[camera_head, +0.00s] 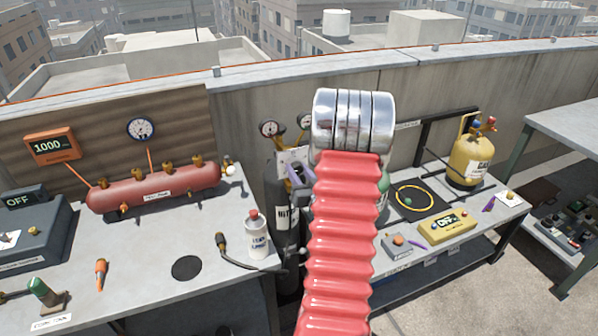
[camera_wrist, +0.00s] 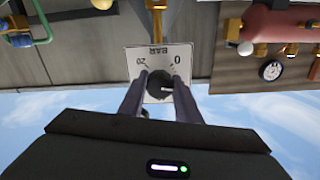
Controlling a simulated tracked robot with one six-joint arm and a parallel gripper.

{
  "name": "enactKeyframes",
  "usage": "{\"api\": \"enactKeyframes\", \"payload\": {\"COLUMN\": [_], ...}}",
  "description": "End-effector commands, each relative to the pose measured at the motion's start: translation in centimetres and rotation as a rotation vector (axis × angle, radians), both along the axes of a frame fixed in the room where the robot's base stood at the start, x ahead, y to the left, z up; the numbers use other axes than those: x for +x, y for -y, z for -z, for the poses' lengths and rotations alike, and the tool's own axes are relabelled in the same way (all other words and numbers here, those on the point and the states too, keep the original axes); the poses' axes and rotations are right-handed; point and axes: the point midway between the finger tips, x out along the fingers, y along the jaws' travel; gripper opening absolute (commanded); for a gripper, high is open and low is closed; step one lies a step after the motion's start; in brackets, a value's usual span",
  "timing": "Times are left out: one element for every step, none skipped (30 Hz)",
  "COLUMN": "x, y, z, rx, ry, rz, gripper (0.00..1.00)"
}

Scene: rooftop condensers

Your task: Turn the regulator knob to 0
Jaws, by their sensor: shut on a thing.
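The regulator knob (camera_wrist: 159,83) is black and sits in front of a white plate (camera_wrist: 170,54) marked BAR, 20 and 0, upside down in the wrist view. A small pale mark shows on the right part of the knob; exactly where it points is hard to tell. My gripper (camera_wrist: 160,88) has its two purple fingers on either side of the knob, shut on it. In the head view the plate (camera_head: 287,157) shows above the dark nitrogen cylinder (camera_head: 286,200), with my gripper (camera_head: 300,177) at it. The knob is hidden there, and my red arm covers part of the cylinder.
Two gauges (camera_head: 269,129) stand above the cylinder. The left bench holds a red manifold (camera_head: 150,188), a white bottle (camera_head: 257,238) and a black hose tool (camera_head: 235,250). A parapet runs behind.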

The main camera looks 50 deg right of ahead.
Motion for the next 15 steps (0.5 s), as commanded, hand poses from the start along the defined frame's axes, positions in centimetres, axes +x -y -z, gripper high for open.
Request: {"api": "enactKeyframes", "payload": {"x": [-0.36,-0.36,-0.37,-0.38,-0.39,-0.40,-0.41,-0.41,-0.42,-0.43,-0.44,-0.44,-0.44,-0.45,-0.46], "y": [0.23,0.24,0.24,0.25,0.24,0.26,0.25,0.26,0.26,0.27,0.26,0.27,0.28,0.27,0.28], "z": [0.20,0.20,0.21,0.21,0.22,0.23,0.23,0.24,0.24,0.25,0.25,0.26,0.27,0.27,0.28], "rx": [-0.025,-0.044,-0.073,-0.096,-0.118,-0.149,-0.173,-0.198,-0.230,-0.255,-0.279,-0.312,-0.336,-0.361,-0.393], "ry": [-0.019,-0.032,-0.049,-0.062,-0.076,-0.095,-0.110,-0.124,-0.145,-0.159,-0.174,-0.194,-0.208,-0.223,-0.243], "rz": [0.009,0.009,0.009,0.009,0.009,0.010,0.010,0.010,0.010,0.010,0.010,0.010,0.010,0.010,0.010], "gripper": [0.08,0.08,0.08,0.08,0.08,0.08,0.08,0.08,0.08,0.08,0.08,0.08,0.08,0.08,0.08]}}
